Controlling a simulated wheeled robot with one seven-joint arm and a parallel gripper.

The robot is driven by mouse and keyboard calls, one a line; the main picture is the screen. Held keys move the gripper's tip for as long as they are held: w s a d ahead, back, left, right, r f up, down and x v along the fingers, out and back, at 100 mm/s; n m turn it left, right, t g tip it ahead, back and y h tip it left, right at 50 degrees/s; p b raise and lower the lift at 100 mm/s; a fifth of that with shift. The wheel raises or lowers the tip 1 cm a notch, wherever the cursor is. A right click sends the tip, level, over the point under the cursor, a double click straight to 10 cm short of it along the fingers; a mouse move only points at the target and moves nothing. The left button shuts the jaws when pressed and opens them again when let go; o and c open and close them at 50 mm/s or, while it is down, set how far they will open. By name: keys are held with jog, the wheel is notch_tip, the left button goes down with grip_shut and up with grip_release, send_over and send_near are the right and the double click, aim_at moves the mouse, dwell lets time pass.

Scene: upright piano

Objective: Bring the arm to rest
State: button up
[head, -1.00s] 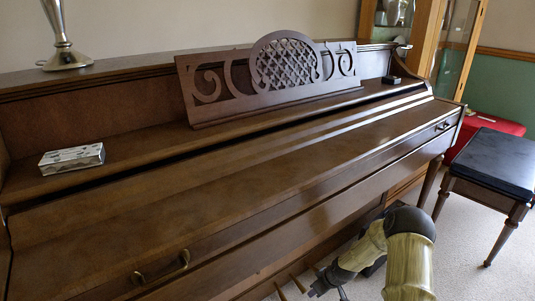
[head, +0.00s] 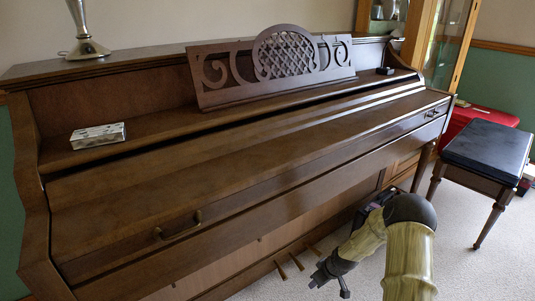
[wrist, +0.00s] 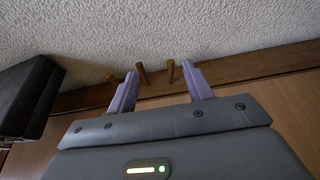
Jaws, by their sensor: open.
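My gripper (wrist: 160,72) shows in the wrist view with its two purple fingers apart and nothing between them. Beyond the fingertips are the piano's short pedals (wrist: 171,70), carpet and the wooden lower panel. I cannot tell whether a finger touches a pedal. In the head view my arm is bent low in front of the right part of the upright piano (head: 240,170). The gripper's fingers cannot be made out clearly there.
A black-topped bench (head: 487,150) stands at the right, near a red box (head: 480,120). A silver box (head: 98,135) and a music stand (head: 285,70) are on the piano. A lamp (head: 86,40) stands on top. A dark block (wrist: 25,95) is at the wrist view's left.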

jog(key=s+a+r+m+h+p, duration=0.1)
jog(key=s+r+p, duration=0.35)
jog(key=r, duration=0.85)
jog(key=s+a+r+m+h+p, duration=0.1)
jog(key=s+r+m+p, duration=0.3)
jog(key=r, duration=0.9)
jog(key=s+a+r+m+p, duration=0.15)
jog(key=s+r+p, duration=0.35)
jog(key=s+r, duration=1.15)
notch_tip(320, 180, up, 38)
jog(key=p, duration=3.8)
jog(key=shift+w+d+f+g, duration=0.15)
jog(key=shift+d+f+g, duration=0.05)
jog(key=shift+g, duration=0.2)
jog(key=shift+m, duration=0.25)
